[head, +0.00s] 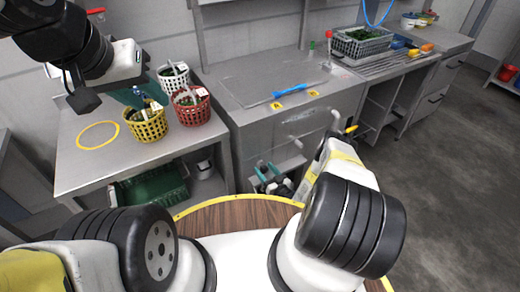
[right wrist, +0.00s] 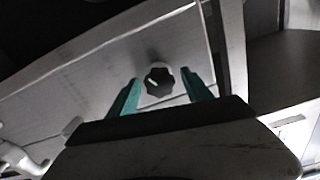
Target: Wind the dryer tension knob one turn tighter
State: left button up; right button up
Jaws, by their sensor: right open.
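The dryer tension knob (right wrist: 158,82) is a dark lobed knob with a white pointer mark, on a pale grey panel in the right wrist view. My right gripper (right wrist: 160,88) is open, with one teal finger on each side of the knob and a visible gap on both sides. In the head view my right gripper (head: 279,174) is low at the front of the grey counter unit, and I cannot make out the knob there. My left gripper (head: 132,95) is raised over the left table near the baskets; its jaw opening is unclear.
A yellow basket (head: 146,124), a red basket (head: 191,106) and a further basket (head: 174,77) stand on the left table (head: 85,170), beside a yellow ring (head: 98,135). A blue-handled tool (head: 293,94) lies on the counter. A grey crate (head: 361,42) of greens stands farther right.

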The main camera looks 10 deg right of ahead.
grip_shut()
jog(key=shift+m, duration=0.3)
